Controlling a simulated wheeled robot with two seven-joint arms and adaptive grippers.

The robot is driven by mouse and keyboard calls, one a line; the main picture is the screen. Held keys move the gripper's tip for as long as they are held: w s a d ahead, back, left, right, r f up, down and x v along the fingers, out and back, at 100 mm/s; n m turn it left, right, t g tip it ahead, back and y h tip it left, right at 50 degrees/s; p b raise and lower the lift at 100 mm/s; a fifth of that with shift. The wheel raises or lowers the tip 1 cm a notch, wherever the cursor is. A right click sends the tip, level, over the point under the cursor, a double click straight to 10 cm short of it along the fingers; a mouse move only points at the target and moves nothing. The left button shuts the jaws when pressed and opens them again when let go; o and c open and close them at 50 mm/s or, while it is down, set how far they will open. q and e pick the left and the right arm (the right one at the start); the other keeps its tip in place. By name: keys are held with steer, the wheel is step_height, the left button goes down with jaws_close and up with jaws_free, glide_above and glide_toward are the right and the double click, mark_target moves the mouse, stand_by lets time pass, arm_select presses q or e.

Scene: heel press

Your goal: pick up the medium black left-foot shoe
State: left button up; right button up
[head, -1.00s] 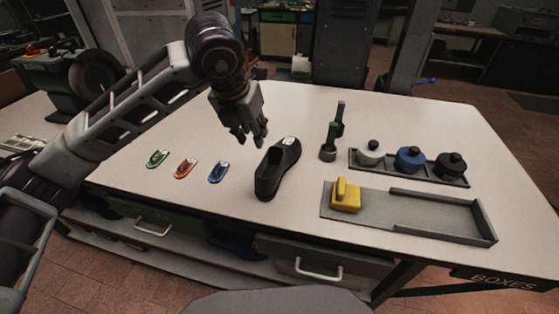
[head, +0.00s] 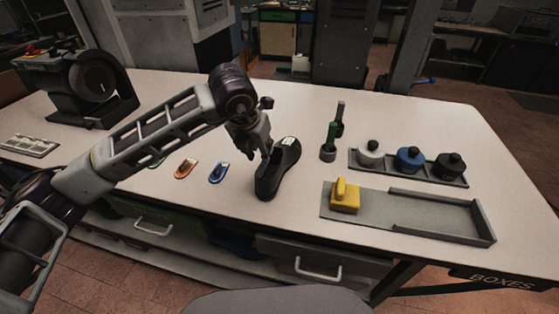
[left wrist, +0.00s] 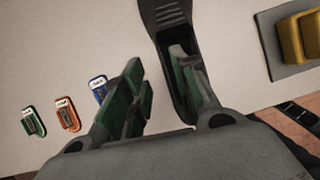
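One black shoe (head: 279,175) lies on the white table in the middle of the head view, with a pale label at its far end. My left gripper (head: 258,154) is low over the left edge of the shoe's opening. In the left wrist view the fingers are apart and empty. One finger is left of the shoe (left wrist: 160,30), and the other is over or inside its dark opening. I cannot tell whether either finger touches it. My right gripper is not in view.
Orange (head: 186,168) and blue (head: 219,172) clips lie left of the shoe. To the right are a green-handled tool (head: 332,137), a rack (head: 400,176) with knobbed weights, and a grey tray (head: 420,215) holding a yellow block (head: 345,196). A dark machine (head: 80,85) stands at the left.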

mark_target(279, 158)
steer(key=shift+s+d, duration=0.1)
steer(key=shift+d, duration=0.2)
arm_select(q)
steer(key=shift+f, duration=0.55)
steer(key=p+x, duration=0.1)
steer(key=x, duration=0.2)
steer(key=shift+s, duration=0.1)
steer(key=shift+f, duration=0.3)
steer(key=shift+d+f, duration=0.1)
steer(key=shift+f, duration=0.05)
steer(key=shift+w+f, duration=0.1)
steer(key=shift+w, duration=0.15)
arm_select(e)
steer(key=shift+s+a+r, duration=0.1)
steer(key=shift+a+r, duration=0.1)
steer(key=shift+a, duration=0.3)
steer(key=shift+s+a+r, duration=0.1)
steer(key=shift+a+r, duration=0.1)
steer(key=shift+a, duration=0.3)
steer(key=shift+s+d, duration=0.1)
arm_select(q)
jaws_close()
